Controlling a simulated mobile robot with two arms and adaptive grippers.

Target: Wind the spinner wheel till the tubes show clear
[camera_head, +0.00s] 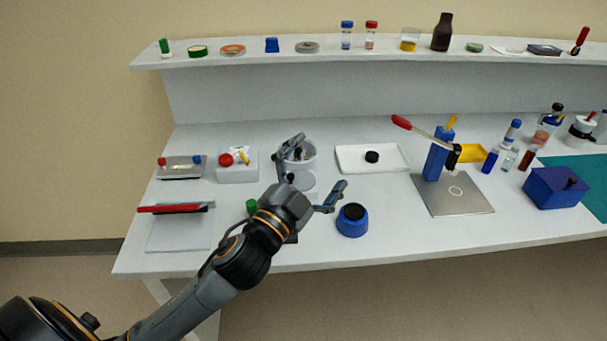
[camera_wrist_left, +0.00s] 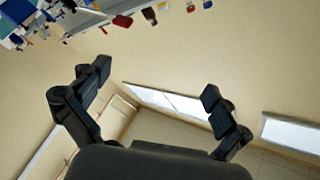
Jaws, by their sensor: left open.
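A round white tub-like device (camera_head: 307,163) with dark parts inside its top stands on the bench in the head view; it may be the spinner, but I cannot make out a wheel or tubes on it. A finger of my left gripper (camera_head: 318,165) covers part of it. The gripper is open and empty, with its fingers spread, one in front of the white device and the other to the right, near a blue pot. In the left wrist view the gripper (camera_wrist_left: 155,88) is open too, with only wall and windows between its fingers. My right gripper is out of view.
The blue pot with a black top (camera_head: 352,222) stands close to the right finger. A white box with a red knob (camera_head: 237,172) stands to the left. A white tray (camera_head: 388,160) lies to the right. A green-topped thing (camera_head: 252,206) is partly hidden by my wrist.

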